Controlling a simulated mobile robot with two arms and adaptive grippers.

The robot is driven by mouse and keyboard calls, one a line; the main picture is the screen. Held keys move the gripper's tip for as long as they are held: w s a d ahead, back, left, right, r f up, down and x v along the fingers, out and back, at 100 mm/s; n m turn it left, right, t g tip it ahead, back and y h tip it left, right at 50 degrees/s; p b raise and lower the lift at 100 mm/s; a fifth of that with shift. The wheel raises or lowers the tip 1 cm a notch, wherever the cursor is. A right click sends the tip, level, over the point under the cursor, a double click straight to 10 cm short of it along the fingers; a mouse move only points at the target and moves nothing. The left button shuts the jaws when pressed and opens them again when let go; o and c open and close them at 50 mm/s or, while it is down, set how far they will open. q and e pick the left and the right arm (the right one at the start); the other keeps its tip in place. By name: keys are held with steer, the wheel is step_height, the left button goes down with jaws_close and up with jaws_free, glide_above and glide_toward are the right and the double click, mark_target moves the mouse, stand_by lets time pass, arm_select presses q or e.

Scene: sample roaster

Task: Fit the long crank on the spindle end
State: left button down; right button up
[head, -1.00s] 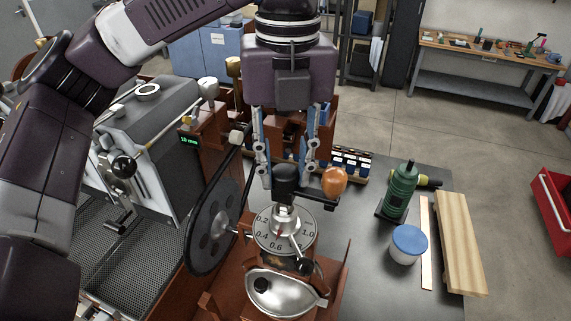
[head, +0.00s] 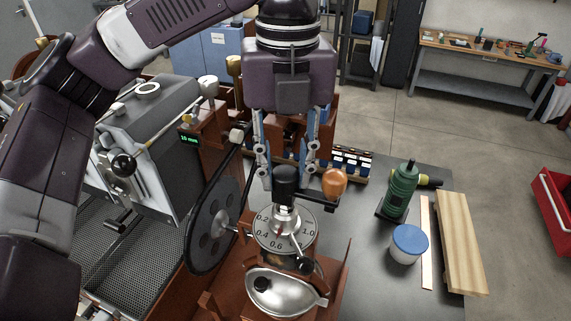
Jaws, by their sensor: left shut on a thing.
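My left gripper (head: 287,179) comes down from above, shut on the long crank, with a finger on each side of its black hub (head: 286,184). The crank's dark arm points right and carries an orange knob (head: 334,183). The hub is right above the silver centre piece (head: 287,218) over a round dial (head: 267,241) with numbers. The spindle end is hidden under the hub, so I cannot tell whether the hub touches it or sits on it. My right gripper is not in view.
A black pulley wheel (head: 212,228) stands close left of the dial. A silver bowl (head: 280,291) is in front. On the right are a green bottle-shaped tool (head: 401,187), a blue-lidded tub (head: 408,243) and a wooden board (head: 458,240). A grey machine (head: 150,150) stands left.

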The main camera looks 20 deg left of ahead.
mark_target(289, 175)
arm_select(q)
steer(key=shift+s+d+f+b, duration=0.1)
steer(key=shift+d+f+b, duration=0.15)
steer(key=shift+f, duration=0.5)
steer(key=c, duration=1.4)
jaws_free()
steer(key=shift+c, duration=0.2)
step_height(289, 175, up, 8)
steer(key=shift+f, duration=0.25)
steer(key=shift+r, duration=0.3)
